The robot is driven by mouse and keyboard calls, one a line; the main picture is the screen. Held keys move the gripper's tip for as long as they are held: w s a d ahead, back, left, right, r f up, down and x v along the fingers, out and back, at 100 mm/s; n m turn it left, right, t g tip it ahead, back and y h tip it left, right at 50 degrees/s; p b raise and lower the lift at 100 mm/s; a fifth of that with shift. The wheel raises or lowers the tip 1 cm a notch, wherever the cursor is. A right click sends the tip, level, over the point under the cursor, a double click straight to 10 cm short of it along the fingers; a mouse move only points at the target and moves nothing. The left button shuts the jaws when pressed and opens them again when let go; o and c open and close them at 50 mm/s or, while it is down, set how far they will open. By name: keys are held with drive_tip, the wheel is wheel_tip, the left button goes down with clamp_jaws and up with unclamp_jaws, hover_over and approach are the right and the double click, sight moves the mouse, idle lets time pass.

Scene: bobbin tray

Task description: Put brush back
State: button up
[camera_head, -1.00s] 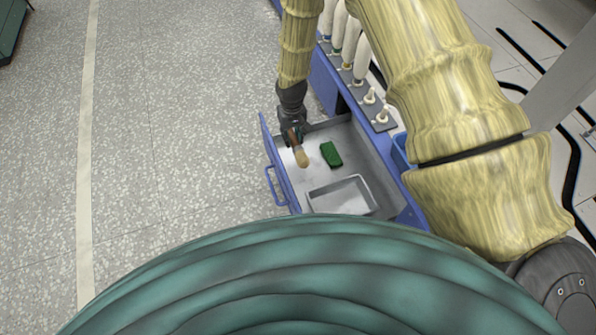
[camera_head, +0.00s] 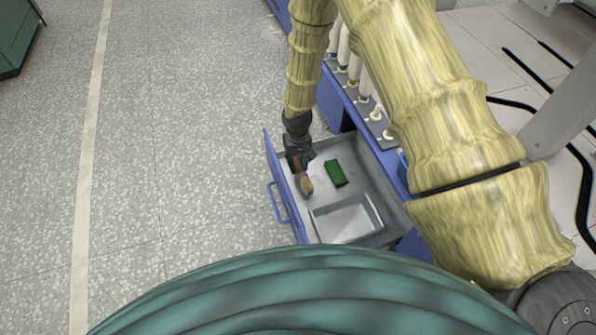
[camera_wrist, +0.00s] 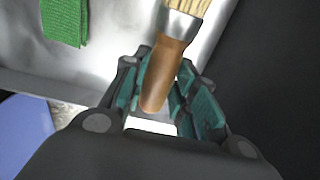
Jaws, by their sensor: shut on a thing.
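A brush with a brown wooden handle, a metal ferrule and tan bristles (camera_head: 306,186) is in my gripper (camera_head: 298,163). In the wrist view the brush handle (camera_wrist: 163,75) lies between the two teal-padded fingers of my gripper (camera_wrist: 160,95), which are shut on it. The bristle end points away from the gripper, toward the top of the wrist view. The brush is over the left part of an open grey drawer (camera_head: 372,183) with a blue front. I cannot tell whether the bristles touch the drawer floor.
A green pad (camera_head: 336,173) lies in the drawer right of the brush; it also shows in the wrist view (camera_wrist: 64,20). A shallow grey tray (camera_head: 347,219) sits at the drawer's near end. Several white bobbins (camera_head: 366,84) stand on the blue cabinet beside it. Open floor lies to the left.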

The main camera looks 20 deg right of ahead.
sight(298, 169)
drive_tip(key=shift+o, duration=0.2)
wheel_tip(298, 169, down, 4)
drive_tip(key=shift+f+b, duration=0.1)
drive_tip(key=shift+b, duration=0.4)
clamp_jaws()
drive_tip(key=o, duration=1)
unclamp_jaws()
drive_tip(key=shift+f+b, duration=0.2)
drive_tip(key=shift+b, duration=0.35)
wheel_tip(298, 169, up, 4)
drive_tip(key=p, duration=0.3)
drive_tip(key=shift+a+r, duration=0.15)
drive_tip(key=shift+a+r+p, duration=0.15)
drive_tip(key=shift+r+p, duration=1.35)
drive_tip(key=shift+r, duration=1.85)
